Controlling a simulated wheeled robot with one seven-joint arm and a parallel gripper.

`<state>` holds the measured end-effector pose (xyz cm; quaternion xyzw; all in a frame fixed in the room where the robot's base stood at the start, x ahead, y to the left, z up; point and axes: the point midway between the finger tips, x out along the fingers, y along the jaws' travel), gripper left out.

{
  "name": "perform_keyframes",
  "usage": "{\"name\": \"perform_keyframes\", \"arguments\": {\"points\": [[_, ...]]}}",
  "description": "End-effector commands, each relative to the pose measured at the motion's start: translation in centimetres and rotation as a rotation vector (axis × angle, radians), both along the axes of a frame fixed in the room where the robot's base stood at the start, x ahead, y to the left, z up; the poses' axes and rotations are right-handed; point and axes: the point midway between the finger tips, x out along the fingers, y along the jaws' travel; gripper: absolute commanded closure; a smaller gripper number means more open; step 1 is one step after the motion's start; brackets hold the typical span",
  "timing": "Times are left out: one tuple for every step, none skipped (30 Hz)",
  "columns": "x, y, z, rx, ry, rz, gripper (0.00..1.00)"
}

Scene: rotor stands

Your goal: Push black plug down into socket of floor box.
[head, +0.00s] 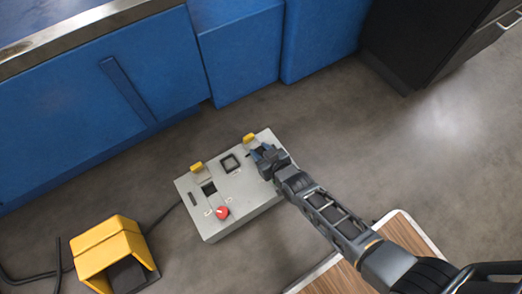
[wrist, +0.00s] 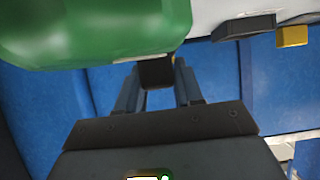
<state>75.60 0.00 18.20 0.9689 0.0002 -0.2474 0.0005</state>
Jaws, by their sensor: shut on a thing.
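The grey floor box (head: 243,196) lies on the floor in the middle of the head view. Its top has a black-framed square (head: 230,163) and a dark square opening (head: 208,188); I cannot tell which is the socket. My gripper (head: 257,155) is over the box's far right part. In the wrist view, my gripper (wrist: 157,80) is shut on the black plug (wrist: 157,72), whose end shows between the fingers. In the head view the gripper hides the plug. I cannot tell whether the plug touches the box.
A large rounded green thing (wrist: 95,30) is very close to the wrist camera. The box carries a red knob (head: 222,212) and yellow tabs (head: 197,168). A yellow pedal (head: 108,250) with a cable stands at left. Blue cabinets (head: 150,80) stand behind; a wooden board (head: 340,278) lies at front.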

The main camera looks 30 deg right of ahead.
Motion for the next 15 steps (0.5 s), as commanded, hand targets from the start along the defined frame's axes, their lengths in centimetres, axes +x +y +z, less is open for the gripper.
{"name": "perform_keyframes", "arguments": {"points": [[0.03,0.0,-0.09,0.0,-0.001,0.0,0.99],[0.03,0.0,-0.11,0.0,-0.001,0.0,0.99],[0.03,0.0,-0.15,0.0,-0.001,0.0,0.99],[0.03,0.0,-0.19,0.0,-0.001,0.0,0.99],[0.04,0.0,-0.22,0.0,-0.001,0.0,0.99],[0.04,0.0,-0.26,0.0,-0.001,0.0,0.99],[0.03,0.0,-0.29,0.0,-0.001,0.0,0.99],[0.04,0.0,-0.33,0.0,-0.001,0.0,0.99],[0.04,0.0,-0.36,0.0,-0.001,0.0,0.99],[0.04,0.0,-0.4,0.0,-0.001,0.0,0.99],[0.04,0.0,-0.43,0.0,-0.001,0.0,0.99],[0.04,0.0,-0.48,0.0,-0.001,0.0,0.99],[0.04,0.0,-0.5,0.0,-0.001,0.0,0.99],[0.04,0.0,-0.53,0.0,-0.001,0.0,0.99],[0.04,0.0,-0.58,0.0,-0.001,0.0,0.99]]}}
